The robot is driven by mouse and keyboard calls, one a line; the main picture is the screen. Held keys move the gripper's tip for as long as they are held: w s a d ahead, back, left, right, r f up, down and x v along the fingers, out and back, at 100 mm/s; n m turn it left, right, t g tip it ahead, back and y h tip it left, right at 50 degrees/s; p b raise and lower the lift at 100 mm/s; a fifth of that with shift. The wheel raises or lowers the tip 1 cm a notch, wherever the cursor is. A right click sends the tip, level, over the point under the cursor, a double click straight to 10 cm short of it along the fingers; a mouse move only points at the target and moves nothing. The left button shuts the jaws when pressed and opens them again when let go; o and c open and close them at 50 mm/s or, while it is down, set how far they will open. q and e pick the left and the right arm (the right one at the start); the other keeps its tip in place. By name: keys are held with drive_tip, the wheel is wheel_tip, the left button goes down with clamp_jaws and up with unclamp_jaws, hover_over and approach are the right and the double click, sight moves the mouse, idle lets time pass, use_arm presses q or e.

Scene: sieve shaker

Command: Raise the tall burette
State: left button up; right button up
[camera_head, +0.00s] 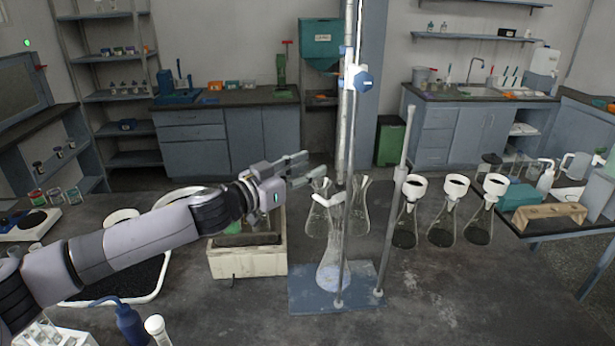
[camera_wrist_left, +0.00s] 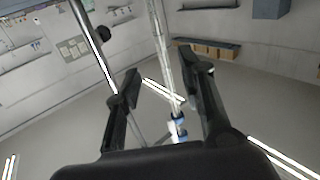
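The tall burette (camera_head: 342,130) is a clear upright tube near the middle of the head view, beside a metal stand rod and a blue-knobbed clamp (camera_head: 361,78). A clear flask (camera_head: 332,268) stands below it on a blue base plate (camera_head: 300,290). My left gripper (camera_head: 304,168) comes in from the left, with its fingers pointing at the burette. In the left wrist view the open fingers (camera_wrist_left: 165,85) have the burette (camera_wrist_left: 160,50) between them in the picture; I cannot tell whether they touch it. My right gripper is not in view.
Several flasks with white funnels (camera_head: 447,205) stand right of the plate, past a second rod (camera_head: 405,150). A beige box (camera_head: 248,260) sits under my left gripper. A white-rimmed tray (camera_head: 150,290) lies left. The bench front right is clear.

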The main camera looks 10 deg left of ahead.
sight(340, 155)
use_arm(q)
drive_tip(key=b+x, duration=0.1)
drive_tip(key=x, duration=0.3)
drive_tip(key=shift+w+d+f+b, duration=0.15)
drive_tip(key=shift+d+b, duration=0.1)
drive_tip(key=shift+b, duration=0.1)
drive_tip(key=shift+p+x, duration=0.95)
drive_tip(key=shift+x, duration=1.35)
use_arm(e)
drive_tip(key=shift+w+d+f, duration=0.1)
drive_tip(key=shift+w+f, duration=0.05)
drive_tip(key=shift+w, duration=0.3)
use_arm(q)
drive_tip(key=shift+w, duration=0.1)
drive_tip(key=shift+a, duration=0.1)
drive_tip(key=shift+p, duration=0.45)
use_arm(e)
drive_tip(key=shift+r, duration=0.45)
use_arm(q)
clamp_jaws()
